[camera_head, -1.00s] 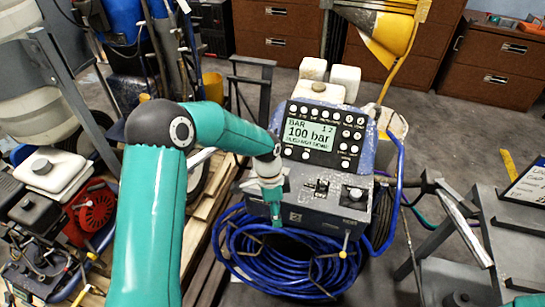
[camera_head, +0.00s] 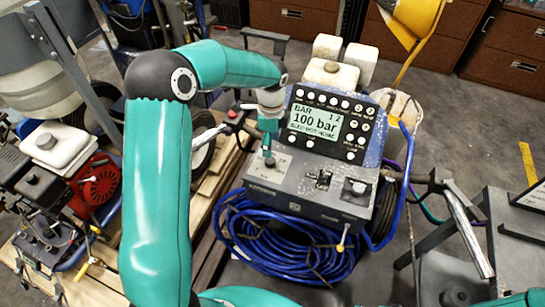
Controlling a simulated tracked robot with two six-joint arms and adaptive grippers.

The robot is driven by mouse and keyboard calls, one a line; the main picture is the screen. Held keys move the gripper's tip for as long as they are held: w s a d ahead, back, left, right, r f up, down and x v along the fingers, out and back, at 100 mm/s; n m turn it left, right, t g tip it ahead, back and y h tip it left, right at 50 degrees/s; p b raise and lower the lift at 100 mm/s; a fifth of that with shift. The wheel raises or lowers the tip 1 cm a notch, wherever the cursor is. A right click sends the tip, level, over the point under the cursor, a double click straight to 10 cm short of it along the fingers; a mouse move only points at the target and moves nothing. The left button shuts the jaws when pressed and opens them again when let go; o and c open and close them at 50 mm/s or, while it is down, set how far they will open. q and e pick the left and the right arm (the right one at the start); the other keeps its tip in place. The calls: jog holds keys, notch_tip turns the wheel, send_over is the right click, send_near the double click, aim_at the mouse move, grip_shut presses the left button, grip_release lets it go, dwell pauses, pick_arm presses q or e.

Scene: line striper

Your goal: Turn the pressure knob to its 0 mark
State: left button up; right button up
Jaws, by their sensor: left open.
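The line striper's control box has a sloped panel with a screen (camera_head: 317,122) reading BAR and 100 bar. Below it is a flat grey deck (camera_head: 300,187). A small dark knob or lever (camera_head: 269,161) stands at the deck's left, and a round pale-topped knob (camera_head: 357,188) stands at its right. I cannot read which one is the pressure knob, nor any 0 mark. My left gripper (camera_head: 268,146) is open and points down just above the left knob, with its fingertips close to it. I cannot tell whether they touch. My right gripper is out of view.
A small switch block (camera_head: 320,180) sits between the two knobs. Coiled blue hose (camera_head: 270,240) hangs below the box. A black handle with a red part (camera_head: 232,115) lies left of my gripper. A dark metal bench (camera_head: 520,255) stands at the right.

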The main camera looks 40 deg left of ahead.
aim_at(270, 162)
pick_arm(q)
jog(key=f, duration=0.7)
jog(key=shift+s, duration=0.2)
